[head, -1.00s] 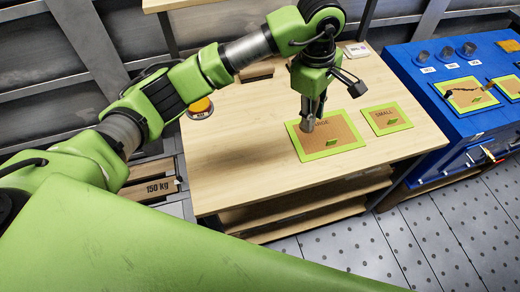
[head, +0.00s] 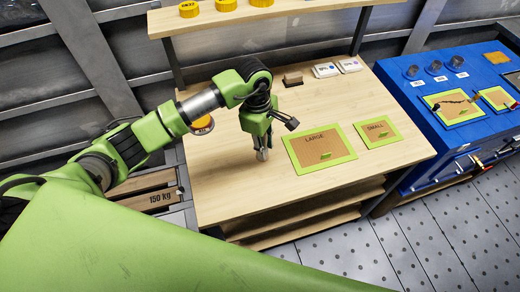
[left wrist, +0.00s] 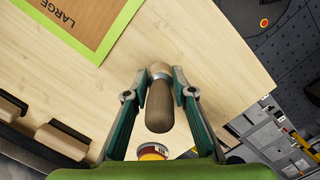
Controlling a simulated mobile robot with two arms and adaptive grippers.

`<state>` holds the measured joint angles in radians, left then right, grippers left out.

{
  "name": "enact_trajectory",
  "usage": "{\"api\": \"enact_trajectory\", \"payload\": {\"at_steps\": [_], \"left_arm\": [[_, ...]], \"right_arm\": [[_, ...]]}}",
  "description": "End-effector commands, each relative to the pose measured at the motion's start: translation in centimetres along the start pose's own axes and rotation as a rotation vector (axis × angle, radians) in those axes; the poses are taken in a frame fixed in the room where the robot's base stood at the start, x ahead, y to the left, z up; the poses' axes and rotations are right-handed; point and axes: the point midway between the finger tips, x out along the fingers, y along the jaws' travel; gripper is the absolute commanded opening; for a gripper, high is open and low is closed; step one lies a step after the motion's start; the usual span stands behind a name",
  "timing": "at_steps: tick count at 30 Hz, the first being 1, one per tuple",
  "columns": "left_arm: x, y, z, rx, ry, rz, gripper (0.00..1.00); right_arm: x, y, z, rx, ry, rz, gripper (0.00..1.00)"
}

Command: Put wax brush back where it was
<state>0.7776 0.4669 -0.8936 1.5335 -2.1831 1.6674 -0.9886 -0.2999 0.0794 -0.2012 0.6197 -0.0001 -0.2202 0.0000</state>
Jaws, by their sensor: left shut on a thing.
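My left gripper (head: 262,153) points down over the bare wood of the workbench (head: 225,175), left of the LARGE board. In the left wrist view my left gripper (left wrist: 158,100) is shut on the wax brush (left wrist: 159,112), with its rounded brown handle between the fingers and a pale metal band at its far end. The brush is barely visible in the head view, and I cannot tell whether its tip touches the bench. A tin with a yellow top and red label (head: 203,124) stands just left of the gripper; it also shows in the left wrist view (left wrist: 152,151).
The green-edged LARGE board (head: 316,150) and SMALL board (head: 376,133) lie to the right. A shelf (head: 300,12) overhangs behind; a blue cabinet (head: 420,117) stands right.

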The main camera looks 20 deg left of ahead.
Motion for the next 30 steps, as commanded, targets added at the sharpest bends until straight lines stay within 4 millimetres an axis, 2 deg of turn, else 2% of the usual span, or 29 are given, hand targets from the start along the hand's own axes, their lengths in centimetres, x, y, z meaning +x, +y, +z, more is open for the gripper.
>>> {"api": "enact_trajectory", "payload": {"at_steps": [5, 7, 12, 25, 26, 27, 30], "left_arm": [[0.9, -0.4, -1.0, -0.003, 0.001, -0.001, 0.02], [1.5, -0.8, -1.6, -0.004, 0.000, -0.003, 0.02], [3.8, -0.6, -1.6, -0.003, -0.002, -0.002, 0.02], [4.9, -0.5, -1.9, 0.000, 0.001, 0.002, 0.02], [4.7, -0.5, -1.8, 0.000, 0.001, 0.002, 0.32], [4.7, -0.5, -1.8, 0.000, 0.001, 0.001, 0.41], [4.7, -0.6, -1.8, -0.001, 0.001, 0.001, 0.41]], "right_arm": [[-0.7, 0.5, 0.1, 0.001, -0.001, 0.005, 0.40], [-1.2, 0.5, 0.0, 0.002, -0.001, 0.006, 0.40], [-2.7, 0.5, -0.1, 0.002, -0.001, 0.005, 0.40], [-2.1, 0.2, -0.1, 0.002, -0.001, 0.002, 0.40], [-2.3, 0.1, -0.2, 0.002, 0.000, 0.001, 0.40], [-2.4, 0.0, -0.2, 0.002, 0.000, 0.000, 0.40], [-2.4, -0.3, -0.2, 0.002, 0.001, -0.003, 0.40]]}}
